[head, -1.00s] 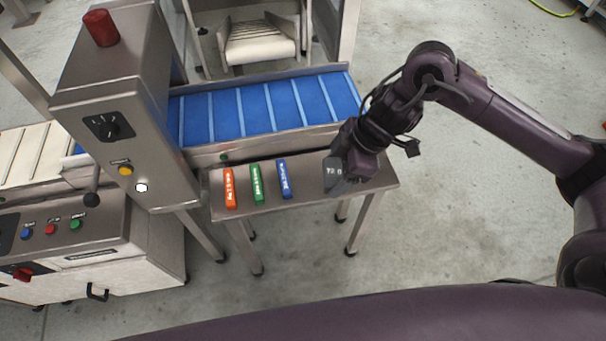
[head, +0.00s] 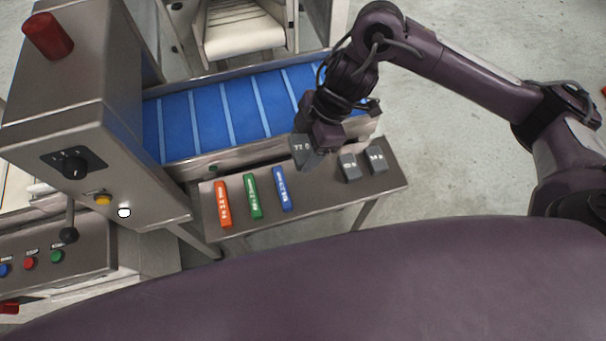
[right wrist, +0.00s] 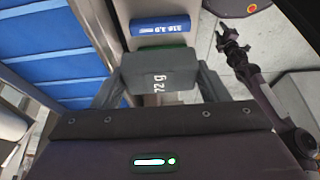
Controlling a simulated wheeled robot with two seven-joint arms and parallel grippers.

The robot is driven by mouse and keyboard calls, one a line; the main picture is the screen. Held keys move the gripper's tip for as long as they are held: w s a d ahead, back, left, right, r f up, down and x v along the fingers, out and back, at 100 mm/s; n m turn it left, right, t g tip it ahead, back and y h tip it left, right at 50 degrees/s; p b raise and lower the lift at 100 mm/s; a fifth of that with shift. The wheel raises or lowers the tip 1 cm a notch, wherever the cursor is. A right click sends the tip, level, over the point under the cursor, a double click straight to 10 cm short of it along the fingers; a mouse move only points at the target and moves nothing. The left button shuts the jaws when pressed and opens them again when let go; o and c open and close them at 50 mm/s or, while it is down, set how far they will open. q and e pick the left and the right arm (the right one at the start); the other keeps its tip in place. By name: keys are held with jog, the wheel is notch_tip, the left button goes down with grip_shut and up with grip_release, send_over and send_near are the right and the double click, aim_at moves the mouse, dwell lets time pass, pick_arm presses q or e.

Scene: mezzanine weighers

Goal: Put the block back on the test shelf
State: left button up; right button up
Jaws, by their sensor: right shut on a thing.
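My right gripper (head: 309,160) is shut on a dark grey block (head: 300,150) with white markings. It holds the block over the back part of the steel test shelf (head: 325,202), by the belt's edge. In the right wrist view the block (right wrist: 156,78) sits between the two fingers, in front of a green bar (right wrist: 160,47) and a blue bar (right wrist: 163,25). Two similar grey blocks (head: 350,168) (head: 376,159) stand on the shelf's right part. My left gripper (right wrist: 230,42) shows small in the right wrist view; its jaw state is unclear.
On the shelf lie an orange bar (head: 222,203), the green bar (head: 252,196) and the blue bar (head: 282,188). A blue conveyor (head: 235,112) runs behind the shelf. A steel control cabinet (head: 90,125) with a red lamp stands left. The shelf has bare room between the blue bar and the grey blocks.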

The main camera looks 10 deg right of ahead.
jog(key=b, duration=0.1)
send_over(300, 186)
jog(key=d, duration=0.1)
notch_tip(300, 186, down, 6)
jog(key=r, duration=0.1)
notch_tip(300, 186, down, 6)
jog(key=shift+d+r+b, duration=0.1)
jog(key=shift+b, duration=0.95)
jog(key=shift+f, duration=0.5)
notch_tip(300, 186, down, 4)
jog(key=shift+r+b, duration=0.1)
jog(key=shift+b, duration=0.8)
pick_arm(q)
jog(key=f, duration=0.5)
jog(key=shift+s+f, duration=0.2)
jog(key=shift+s, duration=0.05)
pick_arm(e)
jog(key=shift+w+r, duration=0.1)
jog(key=o, duration=1.1)
jog(key=shift+c, duration=0.2)
pick_arm(q)
jog(key=shift+s+f, duration=0.1)
